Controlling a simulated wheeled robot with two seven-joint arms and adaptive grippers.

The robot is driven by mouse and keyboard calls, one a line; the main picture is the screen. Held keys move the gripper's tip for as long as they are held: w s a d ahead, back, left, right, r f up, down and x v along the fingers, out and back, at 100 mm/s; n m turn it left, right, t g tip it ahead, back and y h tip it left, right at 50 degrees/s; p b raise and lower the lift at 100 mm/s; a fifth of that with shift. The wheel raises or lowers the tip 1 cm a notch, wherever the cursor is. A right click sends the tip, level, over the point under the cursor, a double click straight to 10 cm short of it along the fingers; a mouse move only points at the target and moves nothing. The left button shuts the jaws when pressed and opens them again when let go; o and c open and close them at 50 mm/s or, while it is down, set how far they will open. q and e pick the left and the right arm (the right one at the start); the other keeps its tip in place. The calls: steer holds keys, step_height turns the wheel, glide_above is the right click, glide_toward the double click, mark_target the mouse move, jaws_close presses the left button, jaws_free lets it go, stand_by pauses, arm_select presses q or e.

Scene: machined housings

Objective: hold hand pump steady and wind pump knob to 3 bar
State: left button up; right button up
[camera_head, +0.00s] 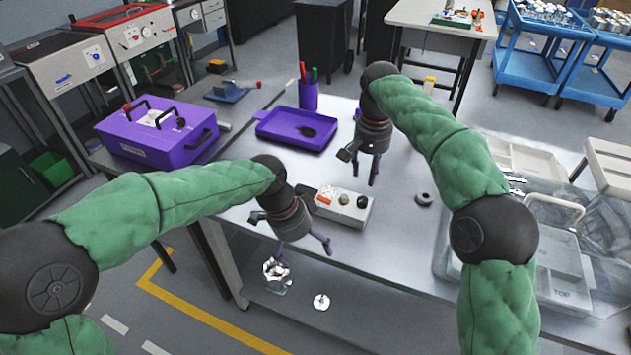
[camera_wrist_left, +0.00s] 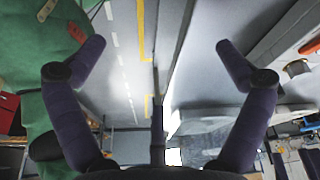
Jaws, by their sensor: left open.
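A small light grey box (camera_head: 343,206) with an orange-red part, pale knobs and a dark knob on top sits near the table's front edge. No part is clearly recognisable as a hand pump; I cannot tell if this box is it. My left gripper (camera_head: 305,254) is open and empty, in front of the box near the table edge. In the left wrist view its spread fingers (camera_wrist_left: 160,47) have only table edge and floor between them. My right gripper (camera_head: 365,174) points down behind and right of the box, its fingers apart with nothing visible between them.
A purple case (camera_head: 157,150) with black handles stands at the left. A purple tray (camera_head: 282,136) holds a dark item, with a purple pen cup (camera_head: 308,97) behind. A dark ring (camera_head: 424,199) lies right of the box. Clear bins (camera_head: 560,262) fill the table's right side.

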mark_target(326, 206)
arm_select(q)
steer(key=w+d+r+m+t, duration=0.1)
steer(key=w+r+m, duration=0.25)
steer(key=w, duration=0.35)
steer(key=w+r+m+t, duration=0.2)
steer(key=w+r+m, duration=0.15)
steer(key=w, duration=0.35)
steer(key=shift+n+y, duration=0.4)
steer(key=x, duration=1)
steer(key=shift+s+d+f, duration=0.15)
steer(key=shift+d, duration=0.05)
steer(key=c, duration=1.7)
steer(key=shift+s+f, duration=0.1)
jaws_close()
